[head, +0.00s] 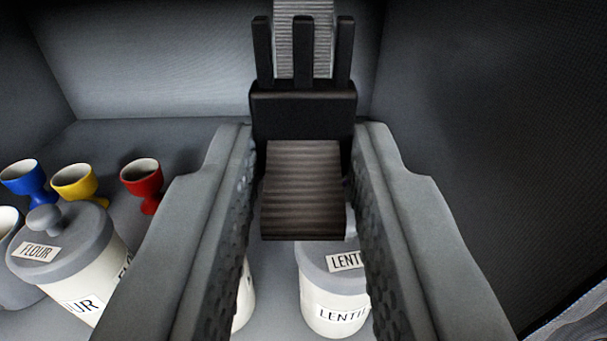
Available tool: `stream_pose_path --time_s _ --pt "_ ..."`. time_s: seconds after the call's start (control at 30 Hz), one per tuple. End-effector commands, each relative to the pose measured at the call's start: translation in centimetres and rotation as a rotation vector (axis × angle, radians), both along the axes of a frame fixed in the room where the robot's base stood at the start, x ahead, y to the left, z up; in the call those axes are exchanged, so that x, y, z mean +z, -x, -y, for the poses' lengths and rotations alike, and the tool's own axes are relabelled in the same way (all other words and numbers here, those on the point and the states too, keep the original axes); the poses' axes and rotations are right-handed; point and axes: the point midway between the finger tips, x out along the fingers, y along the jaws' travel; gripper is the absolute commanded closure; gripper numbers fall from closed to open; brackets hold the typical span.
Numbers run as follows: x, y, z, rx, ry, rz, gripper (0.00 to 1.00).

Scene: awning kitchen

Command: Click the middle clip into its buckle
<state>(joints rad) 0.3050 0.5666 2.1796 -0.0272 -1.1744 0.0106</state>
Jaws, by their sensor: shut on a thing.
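My gripper (304,140) is shut on a black three-pronged clip (303,105), gripping its body between two textured grey fingers. The clip's prongs point up the picture, away from me. A dark brown ribbed strap (304,190) comes off the clip's near end, between the fingers. A lighter grey ribbed strap (303,30) shows at the top, behind and between the prongs. I cannot tell whether it touches the clip. No buckle can be made out.
Below left stand blue (24,178), yellow (76,181) and red (144,180) egg cups and a flour jar (65,250). A lentil jar (332,290) stands below the clip. Dark grey panels rise at the right (490,120) and upper left.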

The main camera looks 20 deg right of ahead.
Motion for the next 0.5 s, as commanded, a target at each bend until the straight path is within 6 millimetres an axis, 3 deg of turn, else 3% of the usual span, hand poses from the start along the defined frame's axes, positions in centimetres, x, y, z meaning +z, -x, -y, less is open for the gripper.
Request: stream_pose_path --time_s 0.3,0.5 --pt "4.4 2.3 -0.7 0.0 0.001 0.004 1.0" --pt "6.3 3.4 -1.0 0.0 0.001 0.003 1.0"
